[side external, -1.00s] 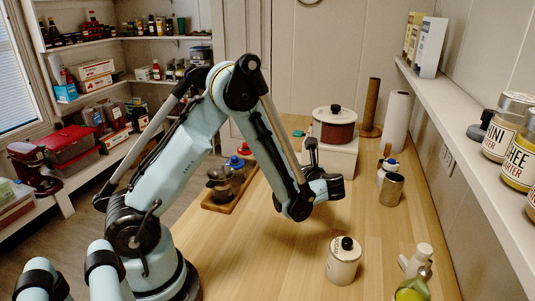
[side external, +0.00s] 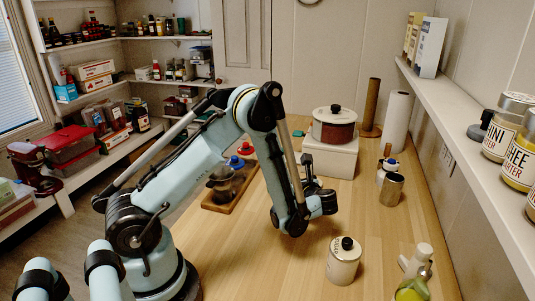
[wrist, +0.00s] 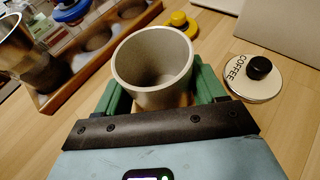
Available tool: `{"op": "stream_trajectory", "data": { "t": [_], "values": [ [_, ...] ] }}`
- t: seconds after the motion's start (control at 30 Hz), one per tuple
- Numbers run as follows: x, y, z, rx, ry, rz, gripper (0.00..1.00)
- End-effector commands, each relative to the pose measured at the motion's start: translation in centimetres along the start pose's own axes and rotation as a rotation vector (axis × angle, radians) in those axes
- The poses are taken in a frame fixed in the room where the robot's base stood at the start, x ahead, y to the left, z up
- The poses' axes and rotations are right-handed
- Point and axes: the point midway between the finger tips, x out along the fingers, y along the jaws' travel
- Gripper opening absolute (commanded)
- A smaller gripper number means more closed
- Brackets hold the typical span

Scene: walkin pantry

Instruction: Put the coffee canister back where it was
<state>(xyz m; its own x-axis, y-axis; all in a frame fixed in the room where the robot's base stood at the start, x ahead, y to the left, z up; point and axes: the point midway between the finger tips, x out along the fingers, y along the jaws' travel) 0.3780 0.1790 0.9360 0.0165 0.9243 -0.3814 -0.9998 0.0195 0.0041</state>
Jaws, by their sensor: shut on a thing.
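In the side view my gripper (side external: 318,196) is low over the counter. The held cup is not clear there, and its base is hidden in both views.
A wooden tray (wrist: 88,62) with round wells lies left of the held cup; a metal cup (wrist: 22,45) is beside it. A white box (side external: 330,160) bears a lidded pot (side external: 334,128). Another metal cup (side external: 391,190) and bottles line the right side.

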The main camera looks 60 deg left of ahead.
Motion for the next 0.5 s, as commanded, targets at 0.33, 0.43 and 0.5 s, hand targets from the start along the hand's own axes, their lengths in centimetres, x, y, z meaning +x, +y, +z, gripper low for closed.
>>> {"op": "stream_trajectory", "data": {
  "t": [0.33, 0.43, 0.5],
  "values": [
    [0.05, 0.0, -0.11, 0.0, 0.0, 0.0, 0.95],
    [0.05, 0.0, -0.11, 0.0, 0.0, 0.0, 0.95],
    [0.03, 0.0, -0.07, 0.0, 0.0, 0.0, 0.95]
  ]
}}
